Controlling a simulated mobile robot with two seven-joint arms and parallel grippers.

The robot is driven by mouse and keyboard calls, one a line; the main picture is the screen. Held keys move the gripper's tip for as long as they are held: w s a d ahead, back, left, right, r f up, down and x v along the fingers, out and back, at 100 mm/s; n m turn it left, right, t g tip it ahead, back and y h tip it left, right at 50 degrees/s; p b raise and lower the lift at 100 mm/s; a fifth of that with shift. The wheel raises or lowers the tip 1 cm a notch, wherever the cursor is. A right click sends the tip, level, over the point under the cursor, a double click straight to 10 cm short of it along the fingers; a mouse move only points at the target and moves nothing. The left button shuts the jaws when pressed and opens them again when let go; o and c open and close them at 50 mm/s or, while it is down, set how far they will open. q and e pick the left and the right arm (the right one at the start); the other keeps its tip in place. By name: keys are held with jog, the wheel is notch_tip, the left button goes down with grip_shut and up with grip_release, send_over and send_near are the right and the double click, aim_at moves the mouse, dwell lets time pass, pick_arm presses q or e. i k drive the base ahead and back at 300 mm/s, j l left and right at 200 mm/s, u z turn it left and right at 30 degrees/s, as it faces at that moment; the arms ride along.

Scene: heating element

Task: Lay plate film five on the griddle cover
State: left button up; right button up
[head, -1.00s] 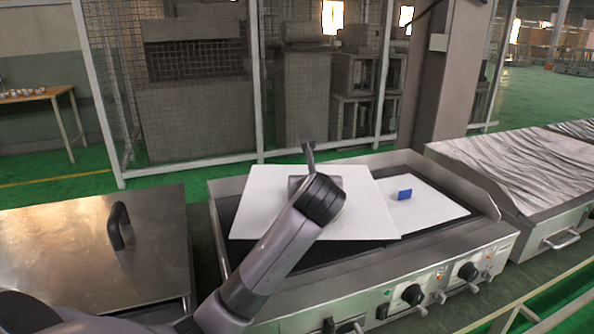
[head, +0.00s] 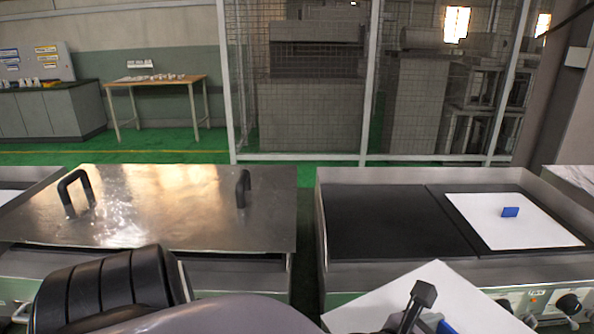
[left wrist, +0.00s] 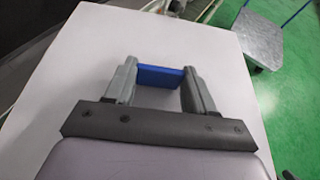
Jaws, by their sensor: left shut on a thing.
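A white sheet with a blue tab, the plate film (head: 372,307), is held low at the bottom of the head view, in front of the right griddle. My left gripper (head: 428,312) is shut on its blue tab (left wrist: 160,76). In the left wrist view the film (left wrist: 150,30) spreads out flat beyond the fingers. The griddle cover (head: 160,232) is a shiny steel lid with two black handles (head: 75,190), at the left of the head view. The film is apart from it, to its right and nearer me. My right gripper is not in view.
The right griddle (head: 385,222) has a bare dark left half. Another white film (head: 490,215) with a blue tab lies on its right half. A gap separates the two units. In the left wrist view a grey metal surface (left wrist: 262,38) shows beyond the film's corner.

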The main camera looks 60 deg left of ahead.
aim_at(147, 209)
jog(key=k+j+u, duration=0.1)
jog(key=k+j, duration=0.2)
jog(key=k, duration=0.25)
jog(key=k+j+u, duration=0.15)
jog(key=k+j, duration=0.15)
jog(key=k, duration=0.25)
